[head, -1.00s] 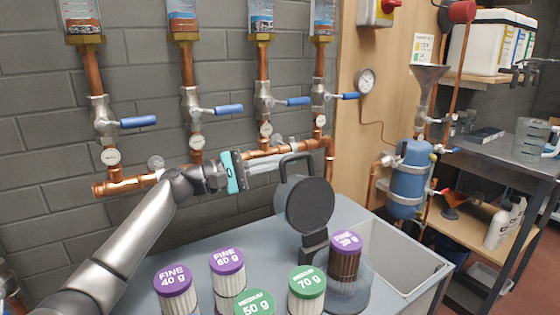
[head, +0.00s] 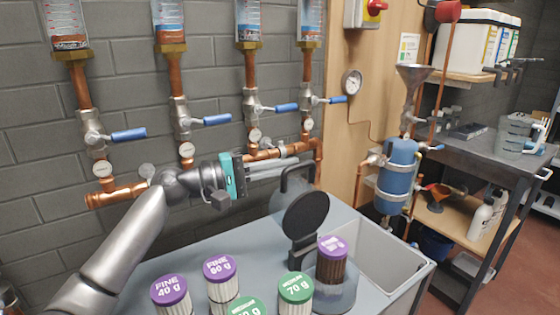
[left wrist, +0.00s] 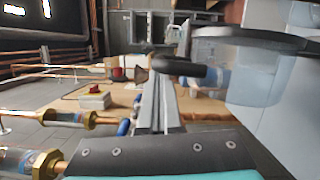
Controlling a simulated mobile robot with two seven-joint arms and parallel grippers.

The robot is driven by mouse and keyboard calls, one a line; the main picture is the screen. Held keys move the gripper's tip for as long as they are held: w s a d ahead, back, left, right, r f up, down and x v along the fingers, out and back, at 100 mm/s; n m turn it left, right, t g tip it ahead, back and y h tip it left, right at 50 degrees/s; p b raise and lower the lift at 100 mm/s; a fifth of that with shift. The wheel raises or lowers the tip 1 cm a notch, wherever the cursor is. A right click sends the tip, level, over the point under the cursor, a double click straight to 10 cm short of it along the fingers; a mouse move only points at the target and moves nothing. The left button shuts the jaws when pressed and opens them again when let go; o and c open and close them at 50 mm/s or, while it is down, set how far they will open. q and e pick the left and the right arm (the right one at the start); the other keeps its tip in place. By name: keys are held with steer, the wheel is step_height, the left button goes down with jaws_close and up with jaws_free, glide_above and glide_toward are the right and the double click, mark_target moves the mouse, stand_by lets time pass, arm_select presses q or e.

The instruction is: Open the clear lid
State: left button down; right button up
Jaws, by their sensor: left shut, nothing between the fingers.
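The clear lid (head: 283,200) stands tilted back, apart from the clear base (head: 345,296), with its black round disc (head: 306,215) slanted toward me and its black loop handle (head: 290,168) at the top. A brown cartridge (head: 331,270) with a purple cap stands in the base. My left gripper (head: 308,166) is shut and empty, its fingers at the handle. In the left wrist view the fingers (left wrist: 158,105) lie close beside the handle (left wrist: 183,69), with the clear lid (left wrist: 255,75) to their right; contact is unclear. My right gripper is not in view.
Several capped cartridges (head: 170,290) stand at the front of the grey worktop (head: 215,255). Copper pipework with blue-handled valves (head: 128,135) runs along the wall behind my arm. A blue tank (head: 396,177) and a grey basin (head: 375,245) are at right.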

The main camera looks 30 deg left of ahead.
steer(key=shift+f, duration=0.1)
arm_select(q)
steer(key=shift+s, duration=0.1)
stand_by(0.3)
steer(key=p+v, duration=0.1)
steer(key=v, duration=1.4)
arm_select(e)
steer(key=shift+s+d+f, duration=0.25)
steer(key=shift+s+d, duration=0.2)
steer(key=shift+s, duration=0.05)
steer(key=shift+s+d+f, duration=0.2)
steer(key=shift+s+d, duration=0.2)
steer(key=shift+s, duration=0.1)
arm_select(q)
steer(key=shift+a, duration=0.1)
